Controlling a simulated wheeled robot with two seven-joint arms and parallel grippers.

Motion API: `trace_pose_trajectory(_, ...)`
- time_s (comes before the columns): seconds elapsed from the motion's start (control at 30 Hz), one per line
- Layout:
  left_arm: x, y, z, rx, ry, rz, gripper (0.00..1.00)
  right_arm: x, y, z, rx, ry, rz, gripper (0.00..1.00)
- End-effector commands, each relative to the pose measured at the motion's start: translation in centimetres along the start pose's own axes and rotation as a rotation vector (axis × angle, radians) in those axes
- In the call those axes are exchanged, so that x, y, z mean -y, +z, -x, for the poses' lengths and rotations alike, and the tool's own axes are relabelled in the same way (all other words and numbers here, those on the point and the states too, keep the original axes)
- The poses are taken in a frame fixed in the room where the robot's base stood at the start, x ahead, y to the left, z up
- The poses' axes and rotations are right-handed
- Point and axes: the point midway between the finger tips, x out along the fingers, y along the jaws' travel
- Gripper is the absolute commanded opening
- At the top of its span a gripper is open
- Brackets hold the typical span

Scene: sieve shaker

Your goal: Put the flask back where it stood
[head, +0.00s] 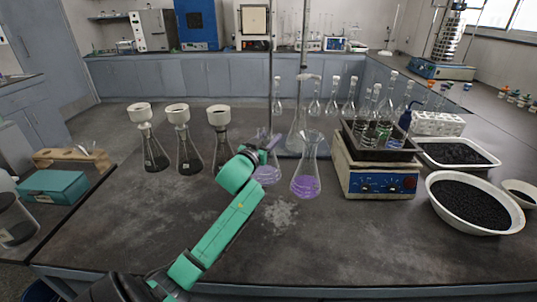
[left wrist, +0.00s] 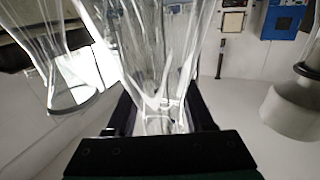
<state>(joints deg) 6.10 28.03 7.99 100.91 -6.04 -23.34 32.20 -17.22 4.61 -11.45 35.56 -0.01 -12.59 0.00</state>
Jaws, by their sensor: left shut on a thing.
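My left gripper (head: 264,148) is shut on the neck of a clear conical flask with purple liquid (head: 267,176), at the middle of the bench. The gripper and wrist hide part of that flask in the head view. In the left wrist view its clear glass (left wrist: 160,70) stands between the two dark fingers. I cannot tell whether its base touches the bench. A second conical flask with purple liquid (head: 306,183) stands upright just to its right. My right gripper is not in view.
Several flasks with white funnels (head: 178,140) stand to the left. A hotplate (head: 375,180) carrying a dark bath of glassware is to the right, beside a white bowl of black grains (head: 436,178). A stand (head: 292,148) is behind.

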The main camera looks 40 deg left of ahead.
Motion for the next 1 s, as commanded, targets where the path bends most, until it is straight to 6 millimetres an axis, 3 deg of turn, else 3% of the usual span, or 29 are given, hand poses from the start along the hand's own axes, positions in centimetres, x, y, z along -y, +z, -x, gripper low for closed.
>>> trace_pose_trajectory(0.27,0.1,4.6,0.0,-0.001,-0.001,0.001,0.0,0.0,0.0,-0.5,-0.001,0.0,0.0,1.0)
trace_pose_trajectory(0.63,0.0,5.2,0.0,-0.004,0.0,-0.001,0.0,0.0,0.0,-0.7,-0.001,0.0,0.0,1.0)
trace_pose_trajectory(0.67,0.0,5.2,0.0,-0.002,0.0,0.0,0.6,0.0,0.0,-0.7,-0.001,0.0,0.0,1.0)
trace_pose_trajectory(0.7,0.0,5.2,0.0,-0.002,0.0,-0.001,0.76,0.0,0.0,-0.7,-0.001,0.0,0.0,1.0)
trace_pose_trajectory(0.73,0.0,5.2,0.0,-0.002,0.0,0.0,0.83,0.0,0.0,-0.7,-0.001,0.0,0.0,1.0)
trace_pose_trajectory(1.0,0.0,5.1,0.0,-0.002,0.0,-0.001,0.83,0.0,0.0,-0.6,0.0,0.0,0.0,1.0)
